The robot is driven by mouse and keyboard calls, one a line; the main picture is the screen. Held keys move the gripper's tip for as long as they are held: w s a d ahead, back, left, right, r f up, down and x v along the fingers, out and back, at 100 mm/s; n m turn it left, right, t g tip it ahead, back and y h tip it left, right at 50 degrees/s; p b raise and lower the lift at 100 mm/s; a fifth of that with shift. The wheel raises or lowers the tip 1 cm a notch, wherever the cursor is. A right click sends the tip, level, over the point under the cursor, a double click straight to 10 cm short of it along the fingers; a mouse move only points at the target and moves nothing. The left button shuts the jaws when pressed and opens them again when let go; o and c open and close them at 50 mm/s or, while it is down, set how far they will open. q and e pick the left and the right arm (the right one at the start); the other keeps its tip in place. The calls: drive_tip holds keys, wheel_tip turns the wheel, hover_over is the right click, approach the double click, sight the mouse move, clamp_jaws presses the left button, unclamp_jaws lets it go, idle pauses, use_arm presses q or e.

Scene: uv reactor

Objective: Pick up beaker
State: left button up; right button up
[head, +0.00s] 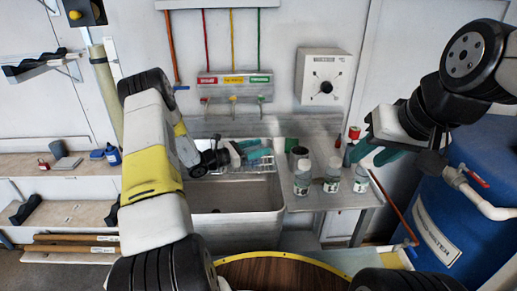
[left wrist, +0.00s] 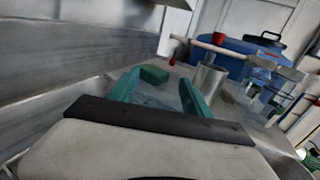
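A grey metal cup (head: 299,157), which may be the beaker, stands on the steel counter right of the sink. It also shows in the left wrist view (left wrist: 207,79), upright just beyond my right-hand fingertip. My left gripper (head: 256,151) is over the back of the sink, left of the cup. In the left wrist view its teal fingers (left wrist: 160,88) are spread apart, with no clear object between them. My right gripper (head: 370,153) hangs over the counter's right end, near the bottles. Its teal fingers look apart and empty.
Several clear labelled bottles (head: 302,180) stand at the counter's front, right of the sink (head: 235,197). A green block (left wrist: 153,74) lies ahead of my left fingers. A red can (head: 354,132) stands at the back right. A blue barrel (head: 440,205) stands at the right.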

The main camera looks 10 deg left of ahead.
use_arm(q)
drive_tip(key=shift+c, duration=1.3)
drive_tip(key=shift+r, duration=0.1)
